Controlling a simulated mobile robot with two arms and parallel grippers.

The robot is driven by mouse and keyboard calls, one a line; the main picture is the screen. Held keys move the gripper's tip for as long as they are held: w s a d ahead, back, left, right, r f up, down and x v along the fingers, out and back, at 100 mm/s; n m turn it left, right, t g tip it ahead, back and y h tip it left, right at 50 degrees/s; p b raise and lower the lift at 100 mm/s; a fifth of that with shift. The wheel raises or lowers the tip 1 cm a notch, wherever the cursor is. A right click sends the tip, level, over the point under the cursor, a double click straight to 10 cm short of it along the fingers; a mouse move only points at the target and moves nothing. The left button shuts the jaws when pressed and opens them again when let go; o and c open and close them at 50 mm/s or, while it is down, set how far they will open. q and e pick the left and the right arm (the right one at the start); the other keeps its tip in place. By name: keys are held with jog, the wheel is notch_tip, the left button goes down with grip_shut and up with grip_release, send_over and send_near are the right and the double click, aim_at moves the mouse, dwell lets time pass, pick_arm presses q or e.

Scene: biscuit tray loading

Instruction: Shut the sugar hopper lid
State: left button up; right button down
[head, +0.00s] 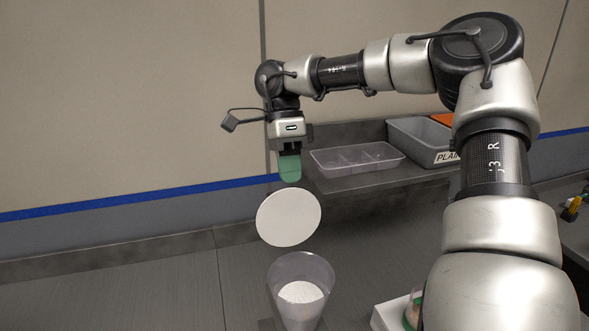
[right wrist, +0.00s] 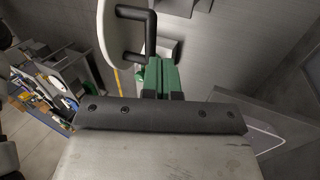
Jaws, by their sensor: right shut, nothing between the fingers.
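The sugar hopper (head: 318,275) is a clear tapered container with white sugar inside. Its round white lid (head: 289,217) stands raised and tilted above the hopper mouth, so the hopper is open. My right gripper (head: 290,176) points down just above the lid's top edge, its green fingers shut with nothing held. In the right wrist view the lid (right wrist: 113,28) shows at the top, with a black handle (right wrist: 150,32) on its face close beside the green fingertips (right wrist: 158,72). Whether they touch cannot be told. My left gripper is not in view.
A clear compartmented tray (head: 355,158) lies on the back counter. Beside it stands a grey bin (head: 420,141) labelled "PLAIN", with an orange one (head: 442,118) behind. The bench left of the hopper is clear.

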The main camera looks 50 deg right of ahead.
aim_at(286, 212)
jog(key=s, duration=0.1)
jog(key=s+a+p, duration=0.1)
jog(key=shift+s+a+r, duration=0.3)
jog(key=shift+r, duration=0.1)
jog(key=shift+s+a, duration=0.15)
jog(key=shift+s, duration=0.15)
jog(key=shift+w+f, duration=0.1)
jog(key=shift+f, duration=0.05)
